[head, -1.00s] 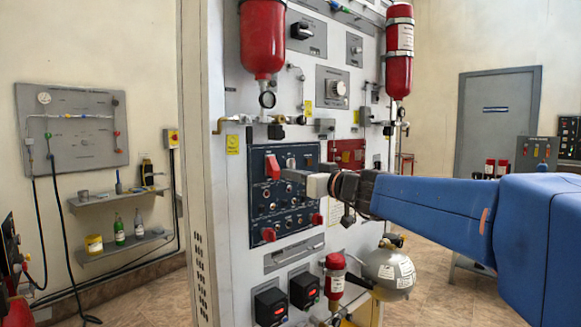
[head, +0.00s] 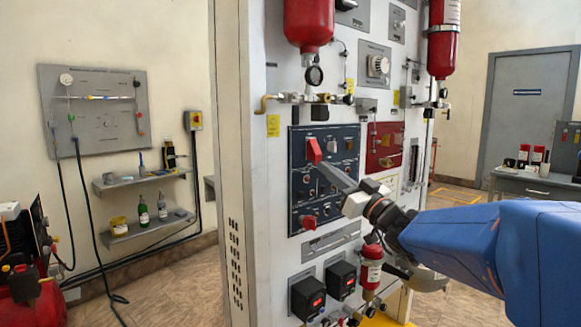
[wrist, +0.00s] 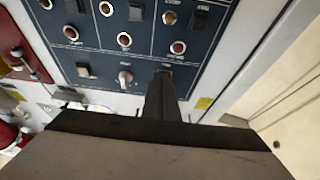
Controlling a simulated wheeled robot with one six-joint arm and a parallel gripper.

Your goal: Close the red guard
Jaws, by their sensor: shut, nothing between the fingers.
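A red guard (head: 314,151) stands out from the upper left of the dark blue switch panel (head: 341,176) in the head view. It looks raised, tilted out from the panel. My gripper (head: 320,166) is shut and empty. Its fingertips are just below the guard, pointing up and left at the panel; I cannot tell whether they touch it. In the wrist view the shut fingers (wrist: 162,82) reach the panel (wrist: 100,52) and hide most of what lies behind their tips.
A second red piece (head: 308,221) juts from the panel's lower left. A red panel (head: 384,145) is to the right. Red cylinders (head: 310,22) hang above, black boxes (head: 307,296) sit below. Open floor (head: 170,290) lies to the left.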

